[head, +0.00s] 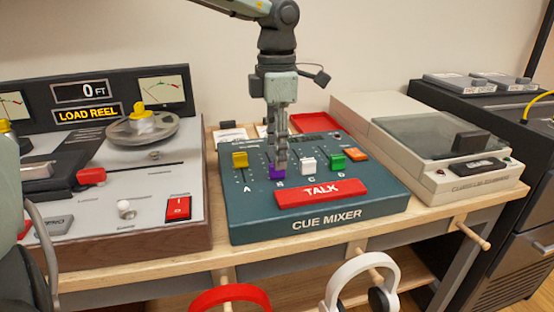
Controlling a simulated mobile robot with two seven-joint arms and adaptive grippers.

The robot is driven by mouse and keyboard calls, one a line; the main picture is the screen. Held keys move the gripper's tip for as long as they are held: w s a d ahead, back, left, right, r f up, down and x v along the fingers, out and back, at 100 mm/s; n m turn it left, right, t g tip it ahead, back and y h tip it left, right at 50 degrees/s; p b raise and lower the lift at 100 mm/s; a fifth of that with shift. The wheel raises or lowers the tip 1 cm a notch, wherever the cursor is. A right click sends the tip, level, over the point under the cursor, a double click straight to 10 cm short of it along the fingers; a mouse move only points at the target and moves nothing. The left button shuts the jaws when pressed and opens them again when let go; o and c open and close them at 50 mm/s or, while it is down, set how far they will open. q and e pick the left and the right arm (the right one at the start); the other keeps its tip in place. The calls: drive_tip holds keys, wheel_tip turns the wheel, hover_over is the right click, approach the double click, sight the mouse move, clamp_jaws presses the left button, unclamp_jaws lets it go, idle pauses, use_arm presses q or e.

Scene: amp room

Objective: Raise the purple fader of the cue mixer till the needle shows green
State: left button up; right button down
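The cue mixer (240,215) is a teal sloped box on the bench, with a red TALK bar (321,193). Its purple fader (275,173) sits low in its slot, close to the letter B. My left gripper (281,166) points straight down from above, its fingertips at the purple fader and partly covering it. The fingers look close together, but I cannot tell whether they grip the cap. No needle on the mixer can be made out; part of its back is behind my gripper. My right gripper is not in view.
A yellow fader (240,160) stands left of the purple one; white (308,167), green (337,161) and orange (357,154) faders stand right. A tape machine (150,185) with meters is at left, a beige unit (430,165) at right. Headphones (362,272) hang in front.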

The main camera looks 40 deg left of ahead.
use_arm(q)
drive_tip(key=shift+f, duration=1.35)
clamp_jaws()
